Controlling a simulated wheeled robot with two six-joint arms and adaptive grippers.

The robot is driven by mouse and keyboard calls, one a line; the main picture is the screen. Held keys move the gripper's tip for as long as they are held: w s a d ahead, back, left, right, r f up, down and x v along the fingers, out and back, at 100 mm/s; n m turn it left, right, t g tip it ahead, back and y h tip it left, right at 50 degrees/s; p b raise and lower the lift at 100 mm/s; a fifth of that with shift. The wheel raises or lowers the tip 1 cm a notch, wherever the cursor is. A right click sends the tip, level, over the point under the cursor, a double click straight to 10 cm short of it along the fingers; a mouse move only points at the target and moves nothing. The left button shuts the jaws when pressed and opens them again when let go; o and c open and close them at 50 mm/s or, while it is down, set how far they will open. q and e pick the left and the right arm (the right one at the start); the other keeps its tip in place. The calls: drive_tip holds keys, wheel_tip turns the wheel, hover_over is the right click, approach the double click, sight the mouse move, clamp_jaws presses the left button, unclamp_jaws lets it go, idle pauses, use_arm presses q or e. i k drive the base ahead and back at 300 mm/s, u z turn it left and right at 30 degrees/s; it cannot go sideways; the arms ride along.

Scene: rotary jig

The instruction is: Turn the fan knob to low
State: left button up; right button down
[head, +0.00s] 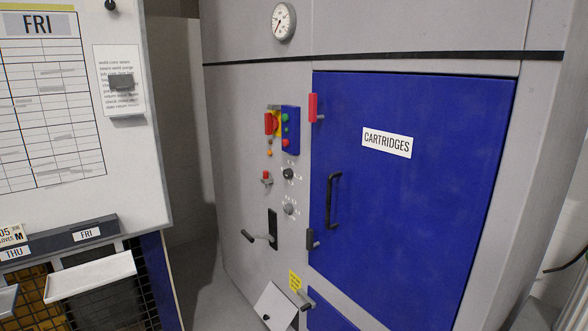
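Two small round knobs sit on the grey cabinet front (235,150), left of the blue door. The upper knob (288,173) is black, with small marks around it. The lower knob (289,209) is grey, also with small marks around it. The marks are too small to read, so I cannot tell which one is the fan knob or where either points. Neither of my grippers is in view, and nothing touches the knobs.
Left of the knobs are a red-tipped switch (266,177) and a red rotary handle (270,123). A button box (291,130) is above. A lever (258,237) sticks out below. The "CARTRIDGES" door (420,200) is shut. A whiteboard (140,170) stands left.

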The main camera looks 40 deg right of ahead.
sight(288, 174)
drive_tip(key=z, duration=0.5)
drive_tip(key=i, duration=0.85)
drive_tip(key=z, duration=1.5)
drive_tip(key=i, duration=0.6)
drive_tip(key=z, duration=0.6)
